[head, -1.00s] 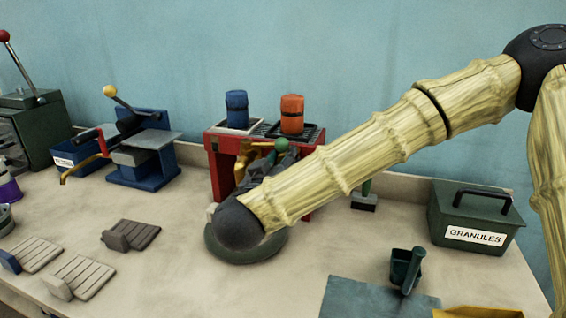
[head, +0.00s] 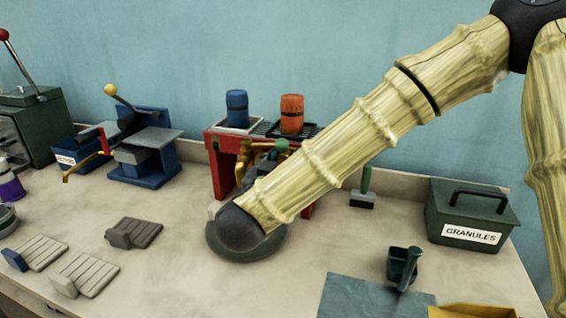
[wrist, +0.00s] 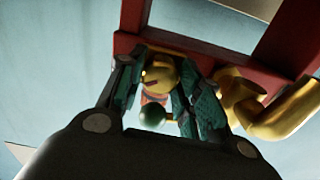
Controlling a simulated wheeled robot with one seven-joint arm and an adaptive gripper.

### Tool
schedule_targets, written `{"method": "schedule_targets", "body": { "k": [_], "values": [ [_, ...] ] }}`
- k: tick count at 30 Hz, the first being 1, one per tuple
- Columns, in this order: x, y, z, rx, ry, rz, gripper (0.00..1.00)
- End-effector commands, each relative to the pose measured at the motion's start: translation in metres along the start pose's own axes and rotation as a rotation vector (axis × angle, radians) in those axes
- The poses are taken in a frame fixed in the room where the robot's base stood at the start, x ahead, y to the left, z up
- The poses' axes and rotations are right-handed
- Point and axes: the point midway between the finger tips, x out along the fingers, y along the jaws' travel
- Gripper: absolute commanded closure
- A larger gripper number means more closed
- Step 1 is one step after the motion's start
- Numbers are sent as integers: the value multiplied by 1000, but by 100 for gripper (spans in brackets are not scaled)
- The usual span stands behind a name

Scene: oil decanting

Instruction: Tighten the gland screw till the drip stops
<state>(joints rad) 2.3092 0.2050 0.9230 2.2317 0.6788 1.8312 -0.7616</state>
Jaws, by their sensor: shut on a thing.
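The brass tap (head: 243,158) is on the red stand (head: 220,172), and its brass body also shows in the wrist view (wrist: 285,115). My gripper (wrist: 163,82) comes at it from the front, with one dark green finger on each side of a rounded brass piece (wrist: 160,75), which looks like the gland screw. The fingers are shut on it. A green ball knob (wrist: 152,116) sits between the fingers, close to my palm. In the head view my wrist and forearm hide most of the gripper and the screw. I cannot see any drip.
A round green tray (head: 262,247) lies below my wrist. Blue (head: 237,108) and orange (head: 291,114) drums top the stand. A brush (head: 364,190), a scoop (head: 403,266) and the granules box (head: 470,215) are to the right. A blue press (head: 145,150) stands left.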

Motion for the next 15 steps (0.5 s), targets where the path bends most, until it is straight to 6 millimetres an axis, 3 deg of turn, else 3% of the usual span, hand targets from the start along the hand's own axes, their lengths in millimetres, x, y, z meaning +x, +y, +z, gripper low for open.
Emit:
{"method": "schedule_targets", "body": {
  "k": [9,10,13,15],
  "values": [
    [0,0,0,5,-1,0,89],
    [0,0,0,5,-1,0,62],
    [0,0,0,5,-1,0,44],
    [0,0,0,5,-1,0,44]
  ]
}}
